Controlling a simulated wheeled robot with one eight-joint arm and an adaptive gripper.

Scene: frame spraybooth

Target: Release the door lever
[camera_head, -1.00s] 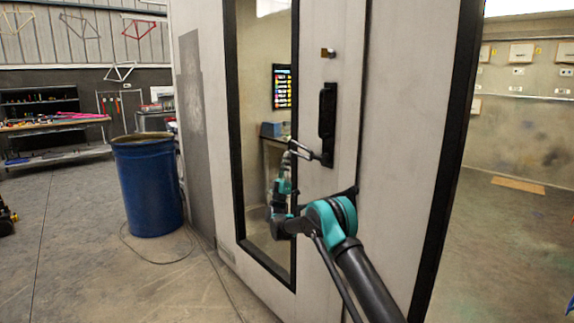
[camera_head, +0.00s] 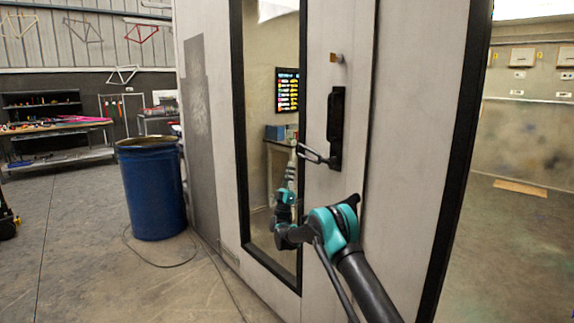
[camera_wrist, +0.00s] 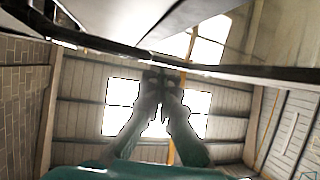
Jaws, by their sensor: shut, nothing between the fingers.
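The booth door (camera_head: 351,230) is pale, with a tall dark-framed window. Its black handle plate (camera_head: 335,125) stands upright right of the window. The door lever (camera_head: 316,155) sticks out leftward from the plate's lower end, roughly level and tilted slightly up at its free end. My gripper (camera_head: 292,162) points up at the lever's free end, shut and empty; I cannot tell whether it touches the lever. In the wrist view my gripper (camera_wrist: 162,76) shows its fingertips together, against the ceiling. The lever is not clearly visible there.
A small latch or bracket (camera_head: 337,57) sits above the handle plate. A blue drum (camera_head: 153,190) stands left of the booth, with a cable on the floor. A workbench (camera_head: 58,125) is at the far left. The floor between drum and bench is clear.

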